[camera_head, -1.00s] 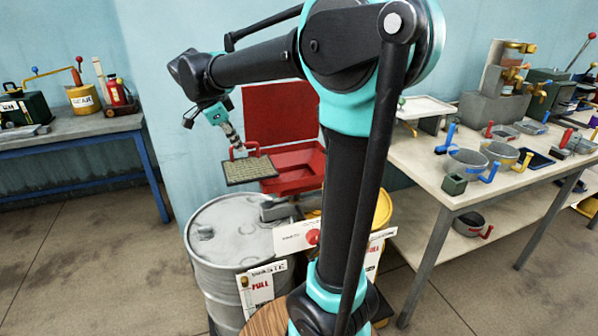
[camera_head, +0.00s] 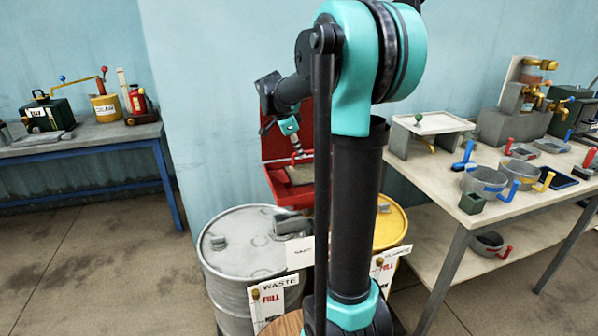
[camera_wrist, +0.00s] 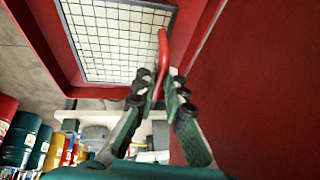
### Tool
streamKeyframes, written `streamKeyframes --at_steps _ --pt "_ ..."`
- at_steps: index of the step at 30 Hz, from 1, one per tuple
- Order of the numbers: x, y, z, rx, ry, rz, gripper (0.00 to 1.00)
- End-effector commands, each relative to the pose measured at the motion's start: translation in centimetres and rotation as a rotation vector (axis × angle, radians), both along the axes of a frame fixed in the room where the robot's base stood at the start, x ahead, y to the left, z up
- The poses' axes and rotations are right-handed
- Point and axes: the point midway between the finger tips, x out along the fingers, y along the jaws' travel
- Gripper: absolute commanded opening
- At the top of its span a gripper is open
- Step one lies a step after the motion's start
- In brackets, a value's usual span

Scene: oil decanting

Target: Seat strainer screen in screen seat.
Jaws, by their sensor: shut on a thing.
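The strainer screen (camera_wrist: 115,38) is a rectangular wire mesh with a dark frame and a red handle (camera_wrist: 163,62). My gripper (camera_wrist: 162,95) is shut on that handle in the wrist view. In the head view the screen (camera_head: 302,174) shows small and partly hidden behind my arm, at the red box (camera_head: 280,150) with its upright back panel. In the wrist view the red walls of the box (camera_wrist: 50,45) lie close around the screen. I cannot tell whether the screen rests in its seat or hangs just above it. My gripper (camera_head: 297,152) also shows in the head view.
A grey drum (camera_head: 235,262) marked waste and a yellow drum (camera_head: 392,222) stand below the box. A workbench (camera_head: 432,165) with pans and fittings is at the right. A blue-legged table (camera_head: 100,132) with cans stands at the left. Open floor lies between.

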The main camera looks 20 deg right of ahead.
Motion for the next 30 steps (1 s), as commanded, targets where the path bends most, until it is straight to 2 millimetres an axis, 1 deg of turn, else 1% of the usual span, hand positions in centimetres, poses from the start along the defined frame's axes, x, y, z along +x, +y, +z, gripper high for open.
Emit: streamKeyframes --at_steps 1,3,6,11,15,18,21,26,27,30 --pt "0.0 0.0 -1.0 0.000 0.000 0.000 0.00" --pt "0.0 0.0 -2.2 0.000 0.000 0.000 0.00" --pt "0.0 0.0 -3.4 0.000 0.000 0.000 0.00" --pt "0.0 0.0 -4.5 0.000 0.000 0.000 0.00" --pt "0.0 0.0 -6.5 0.000 0.000 -0.001 0.00" --pt "0.0 0.0 -7.6 0.000 0.000 -0.001 0.00" --pt "0.0 0.0 -8.0 0.000 0.000 -0.001 0.00" --pt "0.0 0.0 -8.0 0.000 0.000 -0.001 0.00" --pt "0.0 0.0 -8.0 0.000 0.000 -0.001 0.14" --pt "0.0 0.0 -8.0 0.000 0.000 -0.001 0.27"
